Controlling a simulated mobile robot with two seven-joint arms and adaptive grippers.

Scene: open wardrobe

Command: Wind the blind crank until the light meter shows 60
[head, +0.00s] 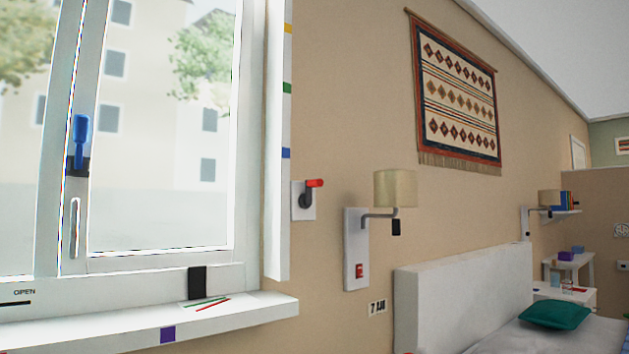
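A crank (308,194) with a black arm and a red handle is mounted on a white wall plate, just right of the window frame. Its red handle points to the right. A dark upright block (198,282) stands on the window sill; I cannot tell if it is the light meter, and no reading shows on it. No lowered blind shows across the window glass (165,130). Neither of my grippers is in view.
The white sill (235,311) juts out below the window and holds thin red and green sticks. A wall lamp (394,188) with a red switch below is right of the crank. A bed headboard (460,290) stands further right. Wall around the crank is clear.

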